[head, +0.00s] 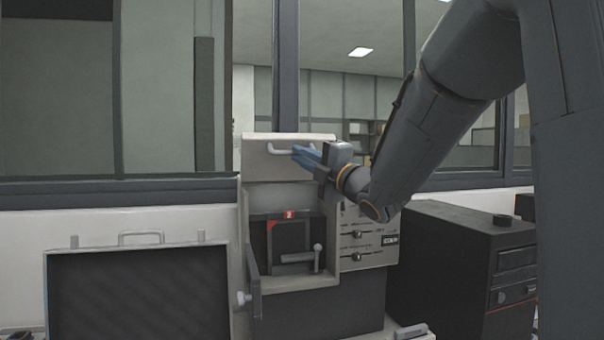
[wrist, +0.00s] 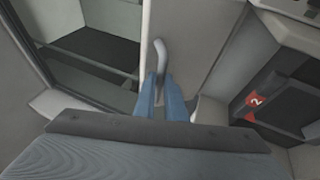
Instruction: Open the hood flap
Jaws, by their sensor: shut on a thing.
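The hood flap (head: 262,168) is a pale panel at the top front of the mounting press, with a light bar handle (head: 277,150). In the wrist view the flap (wrist: 205,35) fills the upper middle, and the curved handle (wrist: 160,52) runs down between the fingers. My gripper (head: 302,155) reaches in from the right, its blue fingers at the right part of the handle. In the wrist view my gripper (wrist: 163,90) is shut on the handle. The fingers hide the gripped part. I cannot tell how far the flap is tilted.
Below the flap, the press has an open recess with a red label "2" (head: 289,215) and a lever (head: 317,257). A narrow door (head: 253,268) stands out at its left. An open case (head: 140,290) is at left, a black cabinet (head: 465,265) at right. Windows are behind.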

